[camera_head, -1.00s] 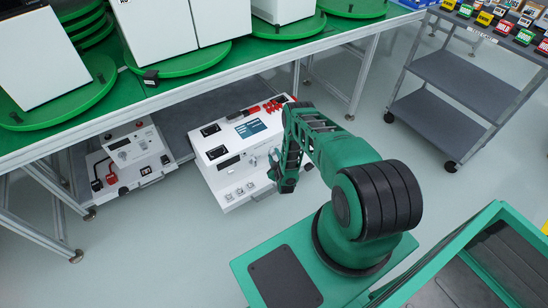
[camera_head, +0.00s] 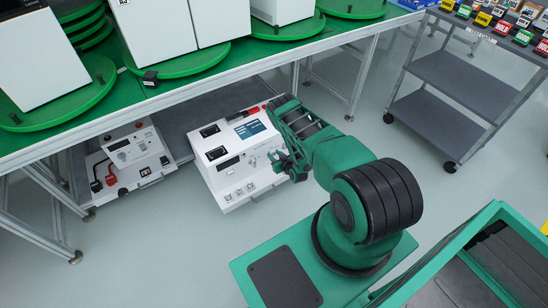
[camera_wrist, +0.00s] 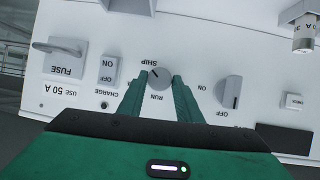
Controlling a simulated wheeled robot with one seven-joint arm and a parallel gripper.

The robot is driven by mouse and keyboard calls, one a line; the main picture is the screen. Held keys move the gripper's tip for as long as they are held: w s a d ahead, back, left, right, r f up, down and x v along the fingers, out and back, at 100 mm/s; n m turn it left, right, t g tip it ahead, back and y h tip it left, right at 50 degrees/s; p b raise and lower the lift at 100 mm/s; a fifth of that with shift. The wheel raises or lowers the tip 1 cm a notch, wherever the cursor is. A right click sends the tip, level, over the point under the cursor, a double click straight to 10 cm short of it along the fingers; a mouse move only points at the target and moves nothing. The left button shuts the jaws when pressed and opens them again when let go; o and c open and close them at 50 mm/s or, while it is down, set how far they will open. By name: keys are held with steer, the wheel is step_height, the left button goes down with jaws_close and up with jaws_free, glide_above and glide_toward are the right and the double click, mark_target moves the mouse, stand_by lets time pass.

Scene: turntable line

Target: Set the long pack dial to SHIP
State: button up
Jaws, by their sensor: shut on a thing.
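The long white pack (camera_head: 222,176) stands on the floor half under the green-topped bench. Its dial (camera_wrist: 159,77) is a round grey knob, with SHIP and RUN lettered upside down around it in the wrist view. A small dark mark on the knob's edge seems to lie on the SHIP side; it is too small to read surely. My gripper (camera_wrist: 159,84) is shut on the dial, a green finger on each side. In the head view my gripper (camera_head: 283,164) is at the pack's right front side, and the dial is hidden there.
Beside the dial are a CHARGE switch (camera_wrist: 110,70), an ON/OFF knob (camera_wrist: 229,91) and a FUSE handle (camera_wrist: 62,48). A second white unit (camera_head: 132,157) stands to the left. A grey cart (camera_head: 460,85) stands at right. Floor in front of the pack is clear.

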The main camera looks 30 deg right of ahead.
steer(key=shift+d+m+y, duration=0.1)
steer(key=shift+m+y, duration=0.2)
steer(key=shift+m, duration=0.1)
stand_by(0.4)
steer(key=o, duration=1)
steer(key=shift+o, duration=0.2)
steer(key=v, duration=1)
steer(key=shift+s+r, duration=0.2)
